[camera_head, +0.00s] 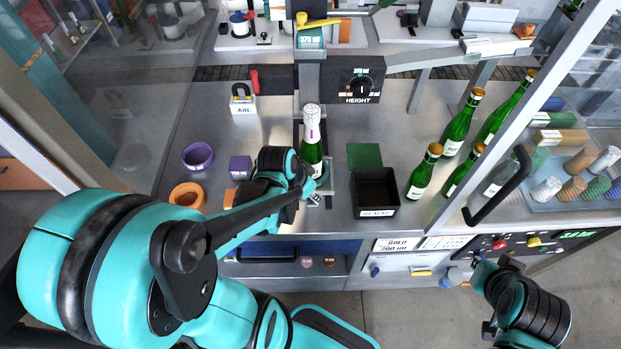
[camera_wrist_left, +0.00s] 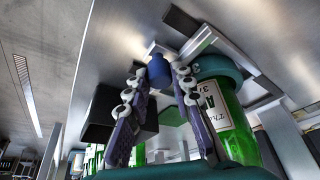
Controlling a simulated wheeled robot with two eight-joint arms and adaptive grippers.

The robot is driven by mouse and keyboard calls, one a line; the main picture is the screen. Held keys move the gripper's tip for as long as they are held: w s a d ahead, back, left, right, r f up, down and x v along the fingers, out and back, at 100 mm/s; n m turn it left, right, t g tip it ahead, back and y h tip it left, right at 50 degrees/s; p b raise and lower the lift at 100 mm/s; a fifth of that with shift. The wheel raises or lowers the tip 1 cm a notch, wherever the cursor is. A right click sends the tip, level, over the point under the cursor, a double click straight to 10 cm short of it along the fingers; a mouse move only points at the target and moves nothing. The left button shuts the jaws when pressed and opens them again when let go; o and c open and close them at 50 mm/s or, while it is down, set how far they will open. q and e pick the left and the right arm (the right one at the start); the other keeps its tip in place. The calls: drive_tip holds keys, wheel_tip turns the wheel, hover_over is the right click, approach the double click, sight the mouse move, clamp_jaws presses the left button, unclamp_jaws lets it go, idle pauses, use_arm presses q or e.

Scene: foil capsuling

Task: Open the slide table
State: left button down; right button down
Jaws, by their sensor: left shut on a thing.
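A green bottle (camera_head: 311,152) with a white and pink foil top stands upright in a teal ring seat (camera_head: 322,182) on the slide table, at the front middle of the steel bench. In the left wrist view the bottle (camera_wrist_left: 232,125) and the teal seat (camera_wrist_left: 218,68) are right of my fingers. My left gripper (camera_wrist_left: 161,72) is shut on a small blue knob (camera_wrist_left: 157,68) beside the seat. In the head view my left gripper (camera_head: 308,188) is partly hidden behind its own wrist. My right gripper (camera_head: 482,272) is low at the front right, by the control panel; its fingers are unclear.
A black scrap bin (camera_head: 375,193) stands right of the bottle. Several green bottles (camera_head: 423,172) stand further right. A purple ring (camera_head: 198,156), an orange ring (camera_head: 187,196) and a purple block (camera_head: 240,166) lie left. Framed glass panels (camera_head: 520,125) flank the bench.

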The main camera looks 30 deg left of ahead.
use_arm(q)
drive_tip(key=shift+s+d, duration=0.45)
drive_tip(key=shift+s, duration=0.3)
drive_tip(key=c, duration=1.3)
unclamp_jaws()
drive_tip(key=shift+r, duration=0.1)
drive_tip(key=v, duration=1.1)
drive_tip(key=shift+s+r, duration=0.3)
drive_tip(key=shift+r, duration=0.05)
drive_tip(key=shift+a, duration=0.1)
